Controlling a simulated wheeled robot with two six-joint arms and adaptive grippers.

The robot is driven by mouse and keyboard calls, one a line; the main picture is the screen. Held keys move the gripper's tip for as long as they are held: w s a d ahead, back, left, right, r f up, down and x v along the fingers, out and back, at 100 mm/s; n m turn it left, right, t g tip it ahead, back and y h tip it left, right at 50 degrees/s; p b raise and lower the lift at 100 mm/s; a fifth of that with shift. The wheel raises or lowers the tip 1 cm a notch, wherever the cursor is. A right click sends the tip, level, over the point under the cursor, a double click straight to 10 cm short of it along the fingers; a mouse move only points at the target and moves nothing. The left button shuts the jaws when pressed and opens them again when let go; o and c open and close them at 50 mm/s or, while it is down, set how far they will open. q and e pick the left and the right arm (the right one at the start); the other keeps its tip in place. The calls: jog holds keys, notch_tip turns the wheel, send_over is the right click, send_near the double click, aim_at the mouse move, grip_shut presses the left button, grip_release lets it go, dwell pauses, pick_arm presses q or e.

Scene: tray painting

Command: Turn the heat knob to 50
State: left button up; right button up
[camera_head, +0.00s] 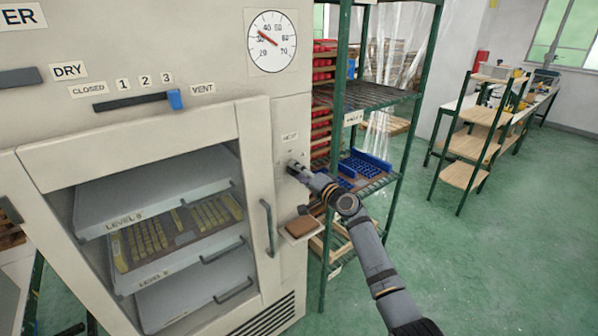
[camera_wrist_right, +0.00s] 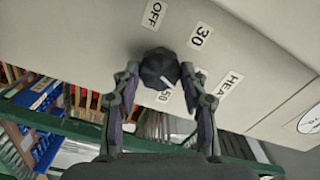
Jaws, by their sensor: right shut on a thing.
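The heat knob (camera_wrist_right: 158,66) is a dark, faceted knob on the cabinet's pale front panel. In the right wrist view, labels OFF (camera_wrist_right: 153,14), 30 (camera_wrist_right: 200,35) and 50 (camera_wrist_right: 165,95) stand around it. A white pointer line on the knob lies on the side toward the 50 label; its exact direction is hard to tell. My right gripper (camera_wrist_right: 161,74) is shut on the knob, one finger on each side. In the head view, my right gripper (camera_head: 293,166) reaches the panel below the HEAT label (camera_head: 290,136) and largely hides the knob. My left gripper is out of view.
The dial gauge (camera_head: 272,41) has a red needle near 30. The vent slider's blue tip (camera_head: 175,99) is at the VENT end. The cabinet door handle (camera_head: 268,228) and a small brown-topped ledge (camera_head: 302,227) are close by. A green rack (camera_head: 393,170) stands right of the cabinet.

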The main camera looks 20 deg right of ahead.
jog(key=shift+m+p, duration=1.25)
jog(key=shift+m, duration=2.35)
jog(key=o, duration=1.1)
jog(key=shift+o, duration=0.2)
